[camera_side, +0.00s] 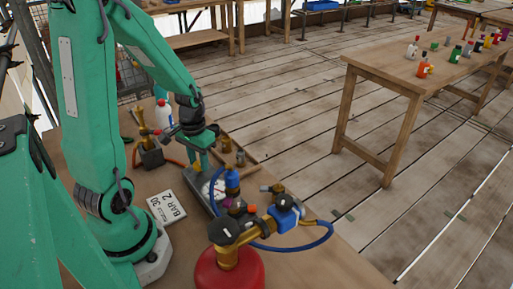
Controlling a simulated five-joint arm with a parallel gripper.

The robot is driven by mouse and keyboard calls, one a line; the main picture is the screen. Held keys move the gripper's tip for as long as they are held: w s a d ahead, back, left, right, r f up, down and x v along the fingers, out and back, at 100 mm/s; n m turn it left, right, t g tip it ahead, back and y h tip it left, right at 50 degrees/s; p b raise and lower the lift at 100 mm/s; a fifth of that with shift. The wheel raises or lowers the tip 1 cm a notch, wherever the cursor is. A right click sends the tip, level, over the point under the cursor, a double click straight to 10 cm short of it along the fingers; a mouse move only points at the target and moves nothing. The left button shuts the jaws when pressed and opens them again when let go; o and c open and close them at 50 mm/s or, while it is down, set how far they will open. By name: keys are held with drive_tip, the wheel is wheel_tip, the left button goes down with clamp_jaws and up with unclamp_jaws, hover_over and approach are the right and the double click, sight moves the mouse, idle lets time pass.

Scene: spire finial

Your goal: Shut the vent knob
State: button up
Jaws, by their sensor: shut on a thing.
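My gripper (203,166) points down at the grey gauge block (212,203) with the white round dial (219,189). Its green fingers are shut on a small part at the block, which I take to be the vent knob. The fingers hide most of that knob, so I cannot tell how far it is turned. A blue cylinder (232,180) stands just right of the fingers.
A red gas bottle (228,272) with a brass valve and a blue hose (310,246) stands in front. A white bottle (164,116) and brass fittings (147,140) stand behind. A wooden table (400,83) stands far right.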

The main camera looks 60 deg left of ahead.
sight(199, 163)
drive_tip(key=shift+m, duration=0.5)
drive_tip(key=o, duration=1)
drive_tip(key=shift+c, duration=0.2)
drive_tip(key=shift+r, duration=0.15)
drive_tip(key=shift+r, duration=3.8)
